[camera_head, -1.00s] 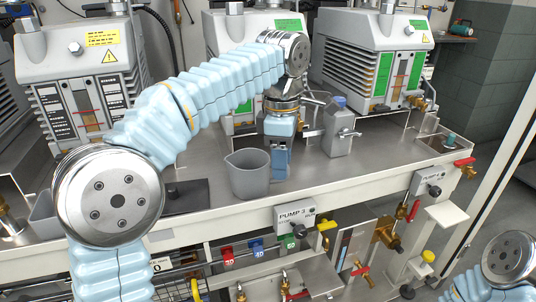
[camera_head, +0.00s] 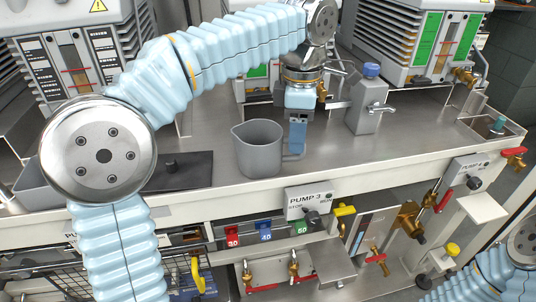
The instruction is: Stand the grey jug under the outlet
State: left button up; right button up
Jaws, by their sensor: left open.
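The grey jug (camera_head: 258,150) stands upright and open-topped on the steel bench, its handle on its right side. My left gripper (camera_head: 297,140) points down at the handle, its jaws open. Whether the handle lies between the fingers is hard to tell. A brass fitting (camera_head: 323,91) shows on the middle pump just right of my left wrist; I cannot tell if it is the outlet. The space under it is partly hidden by my wrist. My right gripper is out of view; only part of my right arm shows at bottom right.
A grey canister with a blue cap (camera_head: 367,108) stands right of my left gripper. A flat dark plate (camera_head: 172,172) lies left of the jug. Pumps line the back. The bench's front edge (camera_head: 350,163) runs close before the jug, with valves and a PUMP 3 box (camera_head: 309,200) below.

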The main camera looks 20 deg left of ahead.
pick_arm(q)
notch_tip(320, 180, down, 4)
jog(key=shift+w+d+f+b, duration=0.1)
jog(key=shift+w+b, duration=0.05)
jog(key=shift+b, duration=0.2)
grip_shut()
